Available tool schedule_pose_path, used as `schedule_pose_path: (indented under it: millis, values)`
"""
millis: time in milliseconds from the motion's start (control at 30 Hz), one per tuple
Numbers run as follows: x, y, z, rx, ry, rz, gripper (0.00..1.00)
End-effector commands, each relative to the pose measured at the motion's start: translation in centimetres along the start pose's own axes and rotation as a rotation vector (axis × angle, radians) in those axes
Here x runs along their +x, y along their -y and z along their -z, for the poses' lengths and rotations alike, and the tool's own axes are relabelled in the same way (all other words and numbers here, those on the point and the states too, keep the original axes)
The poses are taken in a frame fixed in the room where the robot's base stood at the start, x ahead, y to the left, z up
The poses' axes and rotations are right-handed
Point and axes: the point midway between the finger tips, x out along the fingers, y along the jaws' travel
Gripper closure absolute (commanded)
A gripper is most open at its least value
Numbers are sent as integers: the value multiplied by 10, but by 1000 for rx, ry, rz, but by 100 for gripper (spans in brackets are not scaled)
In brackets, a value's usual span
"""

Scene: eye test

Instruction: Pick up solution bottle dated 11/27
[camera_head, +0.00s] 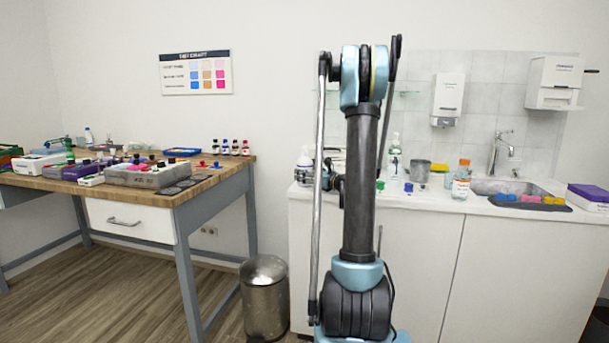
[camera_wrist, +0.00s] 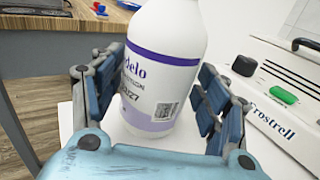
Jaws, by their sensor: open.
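A white bottle (camera_wrist: 168,32) with purple label bands stands on a pale surface in the wrist view. My gripper (camera_wrist: 161,82) is open, with one blue-padded finger on each side of the bottle. A gap shows at the right finger; whether the left finger touches cannot be told. The bottle's cap is out of frame.
A white device (camera_wrist: 283,95) marked "Frostrell" stands close right of the gripper. A crowded wooden table (camera_head: 215,172) and a bin (camera_head: 265,300) are at left.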

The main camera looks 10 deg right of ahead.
Motion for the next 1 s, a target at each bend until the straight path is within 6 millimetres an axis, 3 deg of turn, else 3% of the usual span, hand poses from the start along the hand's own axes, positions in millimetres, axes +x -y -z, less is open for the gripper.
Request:
schedule_pose_path:
  millis: [433,700,933,1000]
  values:
    - [48,-2,1,0,0,-1,32]
    - [51,-2,0,0,0,0,32]
    - [51,-2,0,0,0,0,84]
    - [51,-2,0,0,0,0,88]
